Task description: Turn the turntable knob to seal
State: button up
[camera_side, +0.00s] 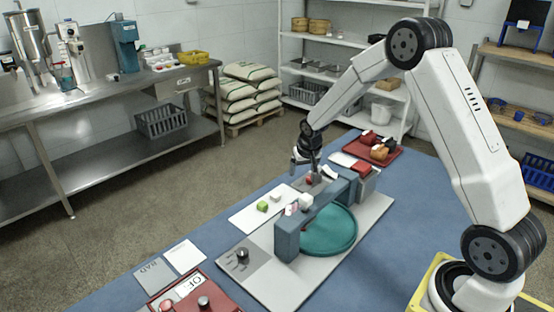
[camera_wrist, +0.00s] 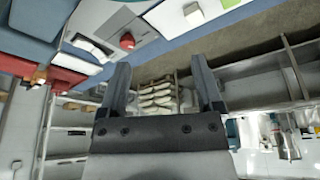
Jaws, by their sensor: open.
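A green round turntable (camera_side: 328,232) lies on a pale base plate under a blue-grey bridge (camera_side: 287,240). A black knob (camera_side: 242,254) stands on a grey labelled panel at the plate's near left corner; its lettering is too small to read. A red knob-like piece (camera_wrist: 127,41) sits on a grey panel in the wrist view. I cannot tell which one is the turntable knob. My gripper (camera_side: 313,168) is above the far end of the bridge, away from the black knob. In the wrist view my gripper (camera_wrist: 161,75) has its two fingers apart with nothing between them.
A white board (camera_side: 255,218) with a green block (camera_side: 262,206) lies left of the bridge. A red tray (camera_side: 370,150) with several pieces is at the far end, another red tray (camera_side: 222,300) at the near end.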

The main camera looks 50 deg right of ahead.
jog(key=s+a+r+n, duration=0.1)
jog(key=s+a, duration=0.1)
jog(key=a, duration=0.1)
jog(key=s+a+r, duration=0.1)
jog(key=s+a, duration=0.2)
jog(key=s+a+r+n+y, duration=0.1)
jog(key=s+a, duration=0.1)
jog(key=a, duration=0.1)
jog(key=shift+s+r+n, duration=0.3)
jog(key=shift+s+r, duration=0.1)
jog(key=shift+s+a+r, duration=0.15)
jog(key=shift+s+a, duration=0.4)
jog(key=shift+s, duration=0.05)
jog(key=w+d+f+m, duration=0.2)
jog(key=w+d+f, duration=0.1)
jog(key=d, duration=0.4)
jog(key=w+d+f+m+h, duration=0.1)
jog(key=w+d+f, duration=0.2)
jog(key=w+d, duration=0.3)
jog(key=w+d+f+m+h, duration=0.1)
jog(key=w+d+f, duration=0.3)
jog(key=d, duration=0.4)
jog(key=shift+w+m, duration=0.15)
jog(key=shift+m, duration=0.65)
jog(key=shift+d+f, duration=0.15)
jog(key=shift+f, duration=0.05)
jog(key=shift+x, duration=3.75)
